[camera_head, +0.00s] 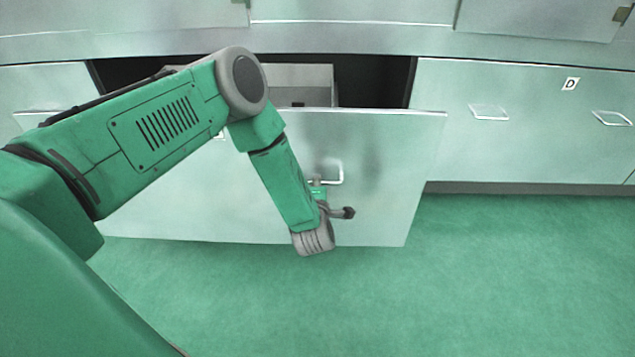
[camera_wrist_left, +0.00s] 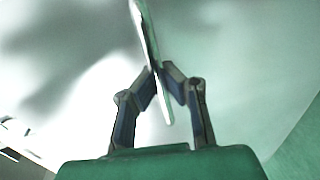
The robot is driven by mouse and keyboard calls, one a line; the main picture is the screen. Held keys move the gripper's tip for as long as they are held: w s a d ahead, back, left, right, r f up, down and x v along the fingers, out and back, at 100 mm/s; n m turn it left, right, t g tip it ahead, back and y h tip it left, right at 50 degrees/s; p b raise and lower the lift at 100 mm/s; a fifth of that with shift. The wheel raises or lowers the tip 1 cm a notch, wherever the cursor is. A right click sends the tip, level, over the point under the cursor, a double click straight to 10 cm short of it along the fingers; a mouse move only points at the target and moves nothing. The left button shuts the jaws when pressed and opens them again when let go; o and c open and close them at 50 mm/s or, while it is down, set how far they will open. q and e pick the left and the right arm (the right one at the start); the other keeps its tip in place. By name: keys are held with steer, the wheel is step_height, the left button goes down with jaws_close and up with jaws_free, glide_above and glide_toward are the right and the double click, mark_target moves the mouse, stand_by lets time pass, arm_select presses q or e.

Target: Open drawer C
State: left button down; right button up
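A wide drawer (camera_head: 385,170) stands pulled out of the cabinet, with a dark gap and part of its inside showing behind its front. Its label is mostly hidden behind my left arm, so I cannot read the letter. A thin metal handle (camera_head: 341,172) sits on the drawer front. My left gripper (camera_head: 320,182) is at this handle, partly hidden by my wrist. In the left wrist view, the fingers of the left gripper (camera_wrist_left: 161,72) close in from both sides on the handle bar (camera_wrist_left: 150,38). My right gripper is in neither view.
A shut drawer labelled D (camera_head: 570,84) with two handles is on the right. A grey box-like thing (camera_head: 300,78) shows inside the open drawer. The cabinet's upper edge (camera_head: 400,40) runs above. The green floor (camera_head: 500,280) in front is clear.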

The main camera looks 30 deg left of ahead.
arm_select(q)
steer(key=c, duration=2.2)
jaws_free()
steer(key=shift+f, duration=0.2)
steer(key=o, duration=0.6)
steer(key=v, duration=1.2)
steer(key=shift+f, duration=0.1)
